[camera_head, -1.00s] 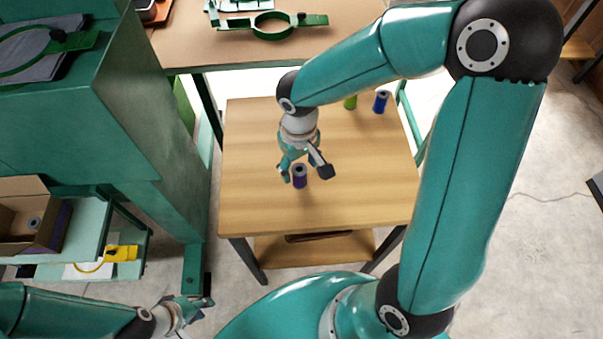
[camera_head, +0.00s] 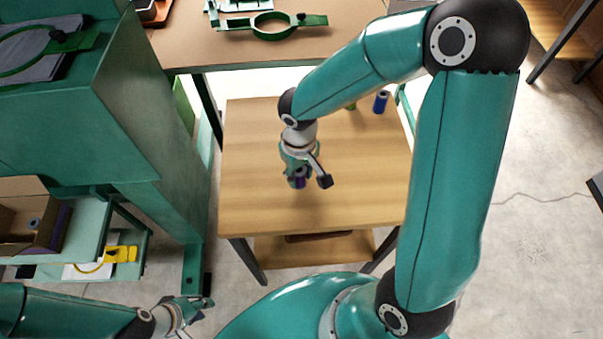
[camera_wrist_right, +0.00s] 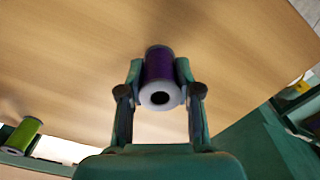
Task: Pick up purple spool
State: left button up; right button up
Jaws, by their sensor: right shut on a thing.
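The purple spool (camera_head: 300,183) is at the middle of the small wooden table, partly hidden by my right gripper (camera_head: 303,177). In the right wrist view the purple spool (camera_wrist_right: 159,66) sits between the two fingers, which press on its sides. Its pale end with a dark hole faces the camera. My right gripper is shut on it; I cannot tell whether the spool still touches the tabletop. My left gripper (camera_head: 194,307) is at the lower left, low beside the green cabinet and away from the table; its jaw opening is unclear.
On the wooden table (camera_head: 250,205), a blue spool (camera_head: 381,102) and a mostly hidden green spool (camera_head: 350,106) stand near the back right. Behind is a bench with a green ring clamp (camera_head: 272,25). An open cardboard box (camera_head: 22,215) sits on the left shelf. The table's front is clear.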

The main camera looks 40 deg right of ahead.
jog(key=shift+r, duration=0.1)
notch_tip(320, 180, up, 20)
jog(key=shift+f+p, duration=0.1)
jog(key=shift+p, duration=0.7)
dwell(0.7)
